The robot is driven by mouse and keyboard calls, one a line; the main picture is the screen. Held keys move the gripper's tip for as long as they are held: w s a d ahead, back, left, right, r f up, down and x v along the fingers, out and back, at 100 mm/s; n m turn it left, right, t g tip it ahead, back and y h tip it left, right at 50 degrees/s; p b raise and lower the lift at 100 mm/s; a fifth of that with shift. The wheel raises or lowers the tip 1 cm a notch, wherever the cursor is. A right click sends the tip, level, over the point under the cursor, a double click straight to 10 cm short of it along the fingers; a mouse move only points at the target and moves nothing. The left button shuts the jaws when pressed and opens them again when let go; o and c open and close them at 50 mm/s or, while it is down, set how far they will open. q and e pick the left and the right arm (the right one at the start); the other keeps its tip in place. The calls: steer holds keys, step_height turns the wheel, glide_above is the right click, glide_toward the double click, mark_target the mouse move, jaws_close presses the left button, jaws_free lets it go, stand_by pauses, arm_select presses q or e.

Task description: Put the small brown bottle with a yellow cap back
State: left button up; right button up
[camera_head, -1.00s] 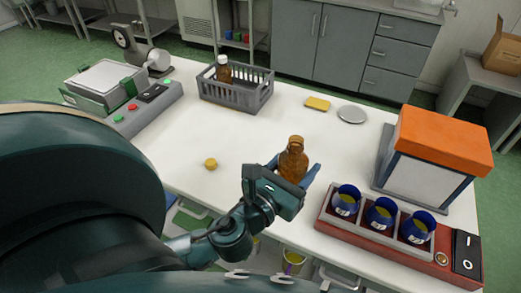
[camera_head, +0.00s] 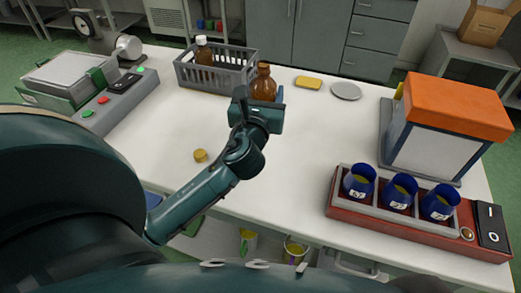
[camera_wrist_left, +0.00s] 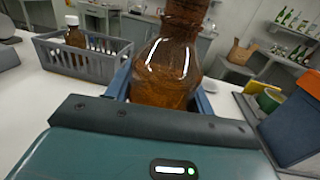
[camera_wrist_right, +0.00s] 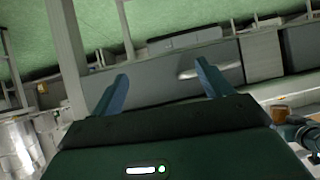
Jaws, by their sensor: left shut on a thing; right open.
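My left gripper (camera_head: 264,97) is shut on a brown glass bottle (camera_head: 263,80), just right of the grey crate (camera_head: 222,75). The bottle is upright and shows no yellow cap; its neck looks bare. It fills the middle of the left wrist view (camera_wrist_left: 165,72), its top cut off. I cannot tell whether its base touches the table. A small round yellow cap (camera_head: 200,155) lies alone on the table. Another brown bottle with a white cap (camera_head: 202,52) stands in the crate's left part. My right gripper (camera_wrist_right: 162,82) is open and empty, facing grey cabinet fronts.
A yellow pad (camera_head: 308,82) and a grey disc (camera_head: 346,91) lie right of the held bottle. An orange-topped box (camera_head: 432,140) and a red rack with three blue cups (camera_head: 400,187) stand at the right. A device (camera_head: 100,103) stands at the left.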

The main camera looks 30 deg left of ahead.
arm_select(q)
steer(key=shift+n+y, duration=0.4)
steer(key=shift+w+a+f+b, duration=0.25)
steer(key=shift+f+b, duration=0.4)
steer(key=shift+f, duration=1.05)
steer(key=shift+w+a+f+b, duration=0.25)
steer(key=shift+f+b, duration=0.35)
steer(key=shift+f, duration=1.05)
steer(key=shift+w+a+f+b, duration=0.25)
steer(key=shift+f+b, duration=0.4)
steer(key=shift+f, duration=1.05)
steer(key=shift+s, duration=0.1)
arm_select(e)
steer(key=shift+w+a+f+t, duration=0.2)
steer(key=shift+a+f+t, duration=0.15)
steer(key=shift+f, duration=0.3)
steer(key=shift+a, duration=0.1)
